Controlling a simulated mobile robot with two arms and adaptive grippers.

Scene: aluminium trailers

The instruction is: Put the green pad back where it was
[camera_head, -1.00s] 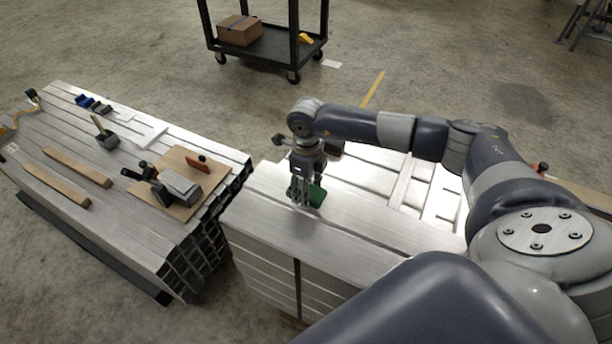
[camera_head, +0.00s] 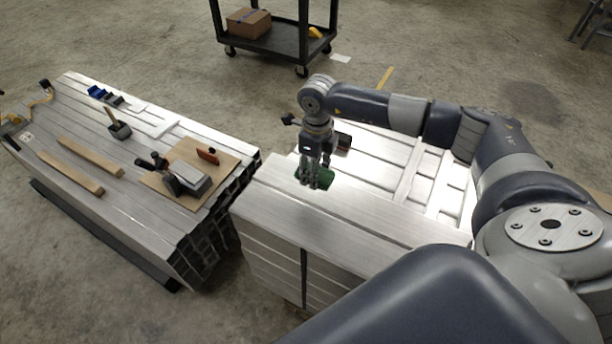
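The green pad (camera_head: 326,180) lies at or just above the top of the right-hand aluminium stack (camera_head: 275,195), near its far left part. My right gripper (camera_head: 314,184) points down over the pad, its fingers covering the pad's middle. Green shows on both sides of the fingers. I cannot tell whether the fingers are shut on the pad or only in front of it, nor whether the pad touches the metal. My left gripper is not in view.
The left-hand stack (camera_head: 90,195) bears two wooden bars (camera_head: 90,157), a mallet (camera_head: 119,130), blue clamps (camera_head: 97,92) and a wooden board (camera_head: 215,158) with tools. A gap separates the stacks. A black cart (camera_head: 285,42) with a cardboard box (camera_head: 248,22) stands behind.

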